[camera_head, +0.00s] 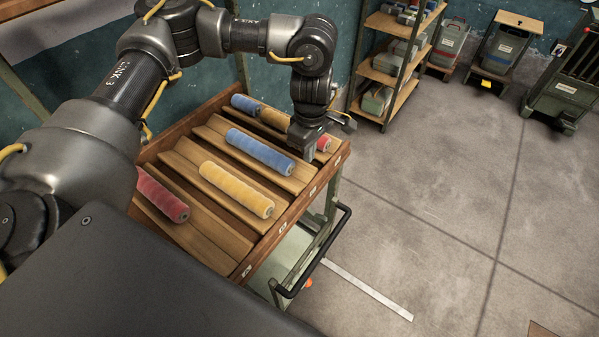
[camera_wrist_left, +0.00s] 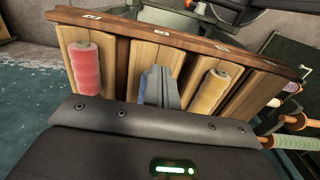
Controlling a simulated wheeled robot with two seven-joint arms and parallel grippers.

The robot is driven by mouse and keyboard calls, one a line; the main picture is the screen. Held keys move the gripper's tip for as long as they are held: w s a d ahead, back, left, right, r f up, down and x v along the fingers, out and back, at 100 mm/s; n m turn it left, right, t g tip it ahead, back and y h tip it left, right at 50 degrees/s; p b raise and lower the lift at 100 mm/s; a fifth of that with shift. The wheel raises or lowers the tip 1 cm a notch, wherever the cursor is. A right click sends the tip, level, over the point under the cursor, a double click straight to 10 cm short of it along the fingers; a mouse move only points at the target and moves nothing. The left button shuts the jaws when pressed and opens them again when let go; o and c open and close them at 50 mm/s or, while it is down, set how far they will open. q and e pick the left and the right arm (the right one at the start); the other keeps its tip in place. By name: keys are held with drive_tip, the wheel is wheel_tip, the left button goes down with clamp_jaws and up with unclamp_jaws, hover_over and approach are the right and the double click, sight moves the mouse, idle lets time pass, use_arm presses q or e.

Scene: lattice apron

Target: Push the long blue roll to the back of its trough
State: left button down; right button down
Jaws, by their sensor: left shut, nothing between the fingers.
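The long blue roll (camera_head: 259,151) lies lengthwise in a wooden trough, its front end a short way from the labelled front board. My left gripper (camera_head: 302,150) is shut and empty, pointing down beside the roll's front end; I cannot tell whether it touches. In the left wrist view the shut fingers (camera_wrist_left: 160,88) stand over the middle trough, with a strip of the blue roll (camera_wrist_left: 149,90) showing beside them and the rest hidden. My right gripper is not in view.
The sloped rack (camera_head: 292,207) holds a yellow roll (camera_head: 236,190) and a red roll (camera_head: 163,195) in nearer troughs. The far trough holds a short blue roll (camera_head: 245,104), an orange-yellow roll (camera_head: 275,119) and a red roll (camera_head: 324,143). Open floor lies to the right.

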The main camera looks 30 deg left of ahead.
sight(307, 185)
use_arm(q)
wheel_tip(307, 185, down, 10)
drive_tip(key=p, duration=0.4)
drive_tip(key=a+p, duration=0.2)
drive_tip(key=a, duration=0.1)
drive_tip(key=shift+w+a+r, duration=0.15)
drive_tip(key=shift+w, duration=0.05)
drive_tip(key=shift+a, duration=0.4)
drive_tip(key=shift+w, duration=0.1)
drive_tip(key=shift+d, duration=0.1)
